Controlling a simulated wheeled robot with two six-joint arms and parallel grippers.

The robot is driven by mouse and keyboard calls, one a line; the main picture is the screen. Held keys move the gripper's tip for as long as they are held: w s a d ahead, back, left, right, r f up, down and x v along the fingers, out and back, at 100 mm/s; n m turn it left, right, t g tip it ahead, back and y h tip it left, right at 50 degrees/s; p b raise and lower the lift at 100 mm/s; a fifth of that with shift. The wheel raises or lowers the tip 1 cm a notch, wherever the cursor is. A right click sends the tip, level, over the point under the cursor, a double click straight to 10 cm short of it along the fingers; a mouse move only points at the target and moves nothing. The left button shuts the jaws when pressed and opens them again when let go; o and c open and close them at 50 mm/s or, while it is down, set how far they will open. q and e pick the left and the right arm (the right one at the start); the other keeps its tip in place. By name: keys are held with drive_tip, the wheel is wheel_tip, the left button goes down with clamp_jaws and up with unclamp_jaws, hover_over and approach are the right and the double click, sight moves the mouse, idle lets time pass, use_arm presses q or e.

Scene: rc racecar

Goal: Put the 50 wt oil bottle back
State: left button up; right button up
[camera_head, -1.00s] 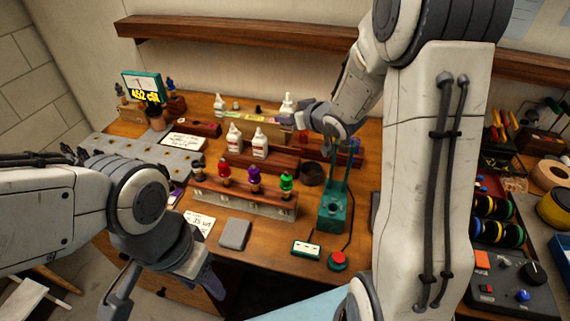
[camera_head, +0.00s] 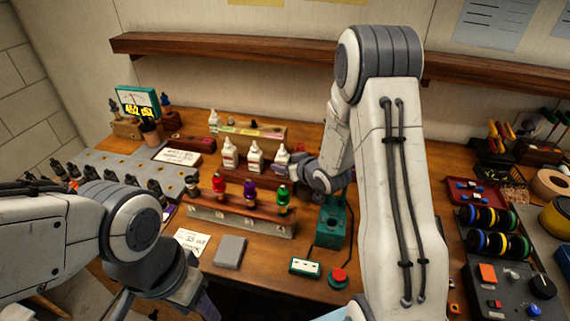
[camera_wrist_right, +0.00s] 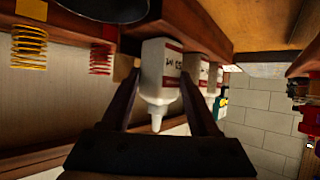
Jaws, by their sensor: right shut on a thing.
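The 50 wt oil bottle (camera_head: 282,157) is white with a pale label, at the right end of a row with two similar white bottles (camera_head: 229,155) (camera_head: 255,158). My right gripper (camera_head: 288,172) is shut on it from the right. In the right wrist view the bottle (camera_wrist_right: 160,75) sits between the two dark fingers (camera_wrist_right: 160,108), its label upside down and its nozzle pointing down the picture. The bottles' reddish-brown wooden rack (camera_head: 232,175) is below the row; whether the held bottle touches it is unclear. My left gripper (camera_head: 165,300) is low at the left, its tips cut off.
In front stands a rack (camera_head: 235,217) with red, purple and green shocks. The teal stand (camera_head: 331,225) is just below my right wrist. Another white bottle (camera_head: 213,121) is at the back left. A grey block (camera_head: 230,251) lies near the front edge.

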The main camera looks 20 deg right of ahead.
drive_tip(key=shift+f, duration=0.2)
drive_tip(key=o, duration=1.4)
drive_tip(key=shift+r, duration=0.1)
